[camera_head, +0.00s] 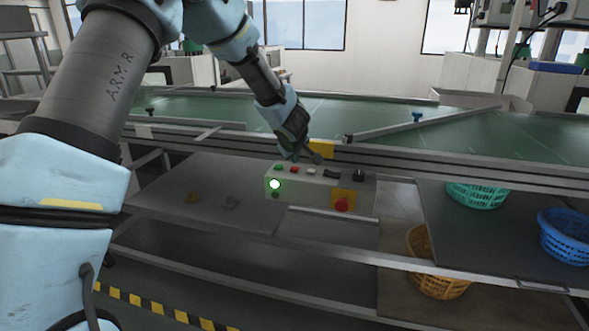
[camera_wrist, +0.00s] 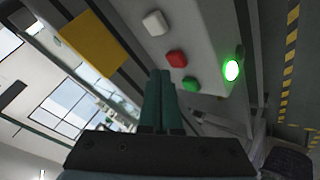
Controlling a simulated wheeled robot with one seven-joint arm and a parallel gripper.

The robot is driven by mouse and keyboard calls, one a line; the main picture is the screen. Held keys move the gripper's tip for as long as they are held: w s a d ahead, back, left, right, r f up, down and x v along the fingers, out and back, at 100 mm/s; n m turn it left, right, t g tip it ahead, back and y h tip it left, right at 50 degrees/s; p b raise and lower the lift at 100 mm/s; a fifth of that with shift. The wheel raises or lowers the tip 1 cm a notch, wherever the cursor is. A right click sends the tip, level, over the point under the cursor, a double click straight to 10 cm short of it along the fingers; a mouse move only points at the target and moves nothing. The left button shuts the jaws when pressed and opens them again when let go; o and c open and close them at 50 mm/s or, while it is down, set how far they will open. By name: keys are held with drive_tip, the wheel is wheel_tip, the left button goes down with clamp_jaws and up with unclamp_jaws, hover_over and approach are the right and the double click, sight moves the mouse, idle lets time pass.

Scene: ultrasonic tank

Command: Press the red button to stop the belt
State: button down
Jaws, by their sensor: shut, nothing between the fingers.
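The grey control box (camera_head: 318,184) hangs at the front of the conveyor. Its top carries a small red button (camera_head: 294,169), which also shows in the wrist view (camera_wrist: 176,59). A larger red mushroom button (camera_head: 341,205) sits on a yellow plate on the box's front. My gripper (camera_head: 318,158) is shut and empty, just above and behind the box top. In the wrist view its closed fingertips (camera_wrist: 160,72) appear close beside the small red button, apart from it in the picture. I cannot tell the height gap.
Beside the small red button are a green button (camera_wrist: 191,84) and a white button (camera_wrist: 155,23). A green lamp (camera_head: 275,184) is lit on the box front. The green conveyor belt (camera_head: 220,108) lies behind. A blue basket (camera_head: 566,236) stands on the shelf at right.

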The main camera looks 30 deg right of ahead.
sight(295, 170)
drive_tip(key=shift+f, duration=0.45)
drive_tip(key=shift+f+b, duration=0.45)
idle(0.8)
drive_tip(key=shift+r, duration=0.1)
drive_tip(key=shift+r+p, duration=0.8)
drive_tip(key=shift+p, duration=0.2)
drive_tip(key=shift+r, duration=0.1)
wheel_tip(295, 170, up, 5)
drive_tip(key=p, duration=0.5)
